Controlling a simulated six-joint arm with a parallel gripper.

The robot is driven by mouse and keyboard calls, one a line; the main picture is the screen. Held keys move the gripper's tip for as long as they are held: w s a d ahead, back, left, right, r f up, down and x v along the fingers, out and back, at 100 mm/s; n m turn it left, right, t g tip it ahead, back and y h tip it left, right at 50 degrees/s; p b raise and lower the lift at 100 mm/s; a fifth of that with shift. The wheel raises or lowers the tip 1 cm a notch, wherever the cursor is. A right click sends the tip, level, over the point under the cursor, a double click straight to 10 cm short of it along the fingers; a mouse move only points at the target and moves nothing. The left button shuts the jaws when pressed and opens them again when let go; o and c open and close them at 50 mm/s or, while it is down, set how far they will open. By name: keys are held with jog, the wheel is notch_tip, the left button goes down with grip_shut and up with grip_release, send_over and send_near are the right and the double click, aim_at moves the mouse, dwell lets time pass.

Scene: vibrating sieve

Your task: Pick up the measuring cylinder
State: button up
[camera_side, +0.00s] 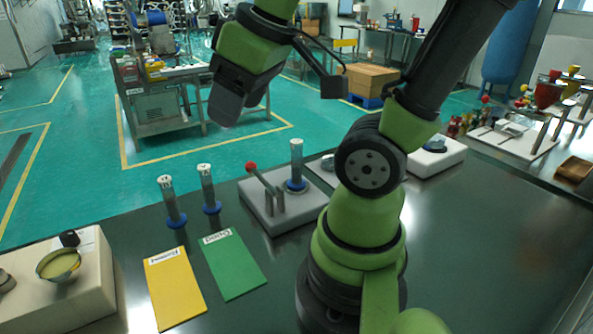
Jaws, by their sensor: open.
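Three slim grey cylinders with blue round bases stand upright. One measuring cylinder (170,200) is at the left on the dark table, and a second cylinder (208,188) stands just right of it. Both have whitish tops. A third cylinder (297,165) stands on the grey block of a device with a red-knobbed lever (265,185). My gripper (227,112) is up in the air above and behind the cylinders in the picture, apart from all of them. It is open and holds nothing visible; its fingers are seen side-on, so the gap is hidden.
A yellow card (174,287) and a green card (233,264) lie in front of the cylinders. A pale machine with a bowl (58,264) stands at the left. A white device (436,155) is behind my arm. The right side of the table (480,250) is clear.

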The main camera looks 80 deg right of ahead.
jog(key=w+d+f+n+g+h, duration=0.1)
jog(key=d+f+n+g+h, duration=0.35)
jog(key=d, duration=0.75)
jog(key=n+g+y, duration=0.1)
jog(key=n+g, duration=0.2)
jog(key=n, duration=0.5)
send_near(296, 141)
notch_tip(296, 141, down, 3)
jog(key=x, duration=0.3)
jog(key=s+x, duration=0.1)
jog(key=shift+d, duration=0.4)
jog(key=shift+x, duration=2.9)
jog(key=shift+w+d, duration=0.15)
jog(key=shift+w, duration=0.1)
grip_shut()
